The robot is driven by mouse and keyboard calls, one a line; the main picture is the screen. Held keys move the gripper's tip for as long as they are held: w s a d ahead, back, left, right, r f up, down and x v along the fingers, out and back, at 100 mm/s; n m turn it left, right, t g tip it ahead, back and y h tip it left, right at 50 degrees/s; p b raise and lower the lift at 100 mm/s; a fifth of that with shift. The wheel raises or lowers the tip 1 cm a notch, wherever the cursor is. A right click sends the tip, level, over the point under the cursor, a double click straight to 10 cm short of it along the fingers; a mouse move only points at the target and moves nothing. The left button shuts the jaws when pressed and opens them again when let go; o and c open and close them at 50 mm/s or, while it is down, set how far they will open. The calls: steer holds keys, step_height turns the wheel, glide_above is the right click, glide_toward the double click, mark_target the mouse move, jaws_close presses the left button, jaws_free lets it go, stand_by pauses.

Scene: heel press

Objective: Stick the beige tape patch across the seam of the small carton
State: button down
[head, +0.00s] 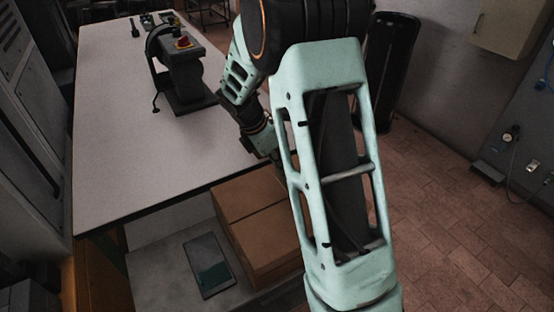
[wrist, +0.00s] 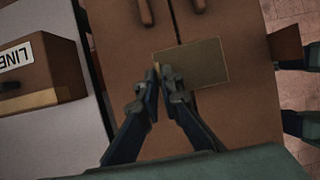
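The brown carton (head: 262,243) stands low at the bottom middle of the head view, with a seam line across its top. In the wrist view a brown surface (wrist: 130,75), seemingly the carton, shows a seam running down to the beige tape patch (wrist: 205,63). The patch lies over the seam line in this view; whether it is pressed flat cannot be told. My gripper (wrist: 159,70) has its fingertips nearly together at the patch's left edge and appears shut on it. My arm hides the gripper in the head view.
A flat dark tablet-like panel (head: 209,266) lies on the grey surface left of the carton. The white table (head: 110,130) carries a dark press (head: 183,75) with a red button. A brown box labelled "LINE" (wrist: 50,65) is at left in the wrist view. Tiled floor lies right.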

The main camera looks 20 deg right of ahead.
mark_target(276, 174)
steer(key=shift+s+f+b, duration=0.15)
steer(key=shift+f+b, duration=0.3)
steer(key=shift+f, duration=0.15)
step_height(276, 174, down, 4)
steer(key=b, duration=0.3)
steer(key=shift+r, duration=0.25)
steer(key=shift+f+b, duration=0.3)
steer(key=shift+f, duration=0.35)
steer(key=shift+f, duration=0.55)
stand_by(0.6)
steer(key=c, duration=2.1)
jaws_free()
steer(key=shift+o, duration=0.6)
steer(key=o, duration=0.4)
steer(key=shift+r, duration=0.1)
